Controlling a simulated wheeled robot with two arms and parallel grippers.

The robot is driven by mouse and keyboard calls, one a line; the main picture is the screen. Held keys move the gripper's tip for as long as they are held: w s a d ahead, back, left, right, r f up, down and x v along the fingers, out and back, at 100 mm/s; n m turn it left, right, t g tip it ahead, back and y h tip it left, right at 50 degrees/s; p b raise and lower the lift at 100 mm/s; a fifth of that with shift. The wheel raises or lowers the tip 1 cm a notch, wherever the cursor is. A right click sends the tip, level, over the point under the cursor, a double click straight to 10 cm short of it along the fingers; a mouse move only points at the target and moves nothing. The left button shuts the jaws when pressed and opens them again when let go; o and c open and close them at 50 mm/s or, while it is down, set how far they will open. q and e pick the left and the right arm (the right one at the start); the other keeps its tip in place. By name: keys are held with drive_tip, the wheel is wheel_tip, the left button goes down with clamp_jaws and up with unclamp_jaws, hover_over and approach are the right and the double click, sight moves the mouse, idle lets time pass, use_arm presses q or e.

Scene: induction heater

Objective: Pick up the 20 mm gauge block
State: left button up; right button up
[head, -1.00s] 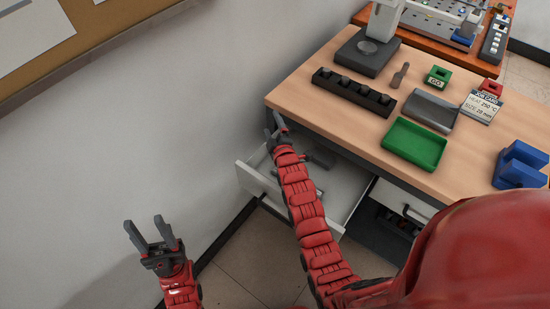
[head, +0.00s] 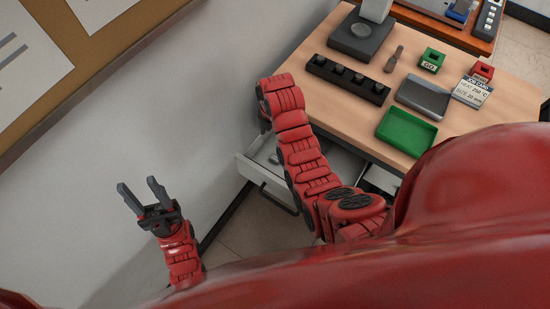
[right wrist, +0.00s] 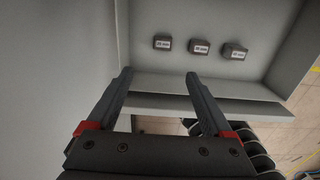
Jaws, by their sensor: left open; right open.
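Three small dark blocks with white labels lie in a row in the open drawer (head: 278,188): a left block (right wrist: 162,42), a middle block (right wrist: 200,47) and a right block (right wrist: 235,51) in the right wrist view. Their labels are too small to read surely, so I cannot tell which is the 20 mm one. My right gripper (right wrist: 158,75) is open and empty, its fingers pointing toward the row with the blocks beyond the tips. In the head view my right arm hides it. My left gripper (head: 138,185) is open and empty, away from the drawer by the wall.
The drawer's wall (right wrist: 200,105) crosses behind my right fingers. On the table above stand a black rack (head: 347,80), a green tray (head: 406,132), a grey pad (head: 423,97) and a job card (head: 474,90) reading size 20 mm. The wall is close on the left.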

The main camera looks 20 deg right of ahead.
wheel_tip(320, 180, down, 11)
drive_tip(key=b, duration=0.9)
drive_tip(key=shift+d+f+p, duration=0.2)
drive_tip(key=shift+p, duration=0.15)
drive_tip(key=f, duration=0.2)
drive_tip(key=f+p, duration=0.1)
drive_tip(key=f, duration=0.1)
drive_tip(key=shift+s+d, duration=0.15)
drive_tip(key=shift+d, duration=0.1)
drive_tip(key=shift+f, duration=0.3)
clamp_jaws()
